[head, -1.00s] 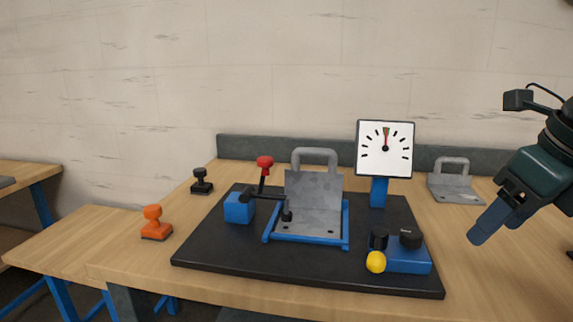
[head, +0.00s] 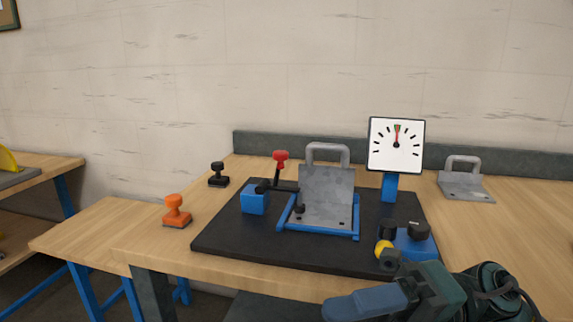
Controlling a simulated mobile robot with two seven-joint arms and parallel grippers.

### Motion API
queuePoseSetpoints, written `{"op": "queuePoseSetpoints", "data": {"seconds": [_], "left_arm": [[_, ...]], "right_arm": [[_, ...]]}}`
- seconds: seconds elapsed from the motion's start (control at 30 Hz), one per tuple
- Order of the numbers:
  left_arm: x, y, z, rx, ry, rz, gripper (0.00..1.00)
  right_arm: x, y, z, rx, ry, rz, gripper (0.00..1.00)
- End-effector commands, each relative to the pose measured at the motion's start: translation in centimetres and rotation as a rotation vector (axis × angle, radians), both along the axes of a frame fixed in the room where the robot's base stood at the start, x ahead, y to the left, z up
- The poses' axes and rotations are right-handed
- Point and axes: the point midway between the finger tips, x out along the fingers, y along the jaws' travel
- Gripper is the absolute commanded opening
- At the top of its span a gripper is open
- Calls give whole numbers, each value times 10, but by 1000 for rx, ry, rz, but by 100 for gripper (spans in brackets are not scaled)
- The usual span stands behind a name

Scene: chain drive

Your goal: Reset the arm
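My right gripper (head: 366,302) is low at the front right in the head view, in front of the workbench edge and the black base plate. It looks like one blue-grey finger from this side, so I cannot tell whether it is open or shut. Nothing shows held in it. My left gripper is not in view. On the black base plate (head: 290,256) stand a grey metal bracket (head: 327,195) in a blue frame (head: 320,235), a red-knobbed lever (head: 280,157) by a blue block (head: 255,200), and a dial gauge (head: 396,146) with its needle pointing nearly straight up.
An orange stamp (head: 177,211) and a black stamp (head: 218,175) stand at left. A second grey bracket (head: 465,181) lies at right. The bench's far right is clear.

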Motion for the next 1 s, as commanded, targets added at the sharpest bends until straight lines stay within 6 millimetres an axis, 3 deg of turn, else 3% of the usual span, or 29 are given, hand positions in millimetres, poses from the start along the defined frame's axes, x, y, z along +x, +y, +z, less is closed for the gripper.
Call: {"op": "queuePoseSetpoints", "data": {"seconds": [0.13,0.27,0.37,0.5,0.7,1.0], "left_arm": [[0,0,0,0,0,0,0],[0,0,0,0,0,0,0],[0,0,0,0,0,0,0],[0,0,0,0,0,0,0],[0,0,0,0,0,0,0],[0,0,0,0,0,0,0]], "right_arm": [[17,-1,6,327,352,-137,60],[46,-18,-14,543,679,-321,60],[67,-37,-50,662,946,-492,60],[76,-62,-120,750,1299,-726,60],[56,-81,-202,761,1654,-958,60],[-2,-91,-288,695,2049,-1188,60]]}}
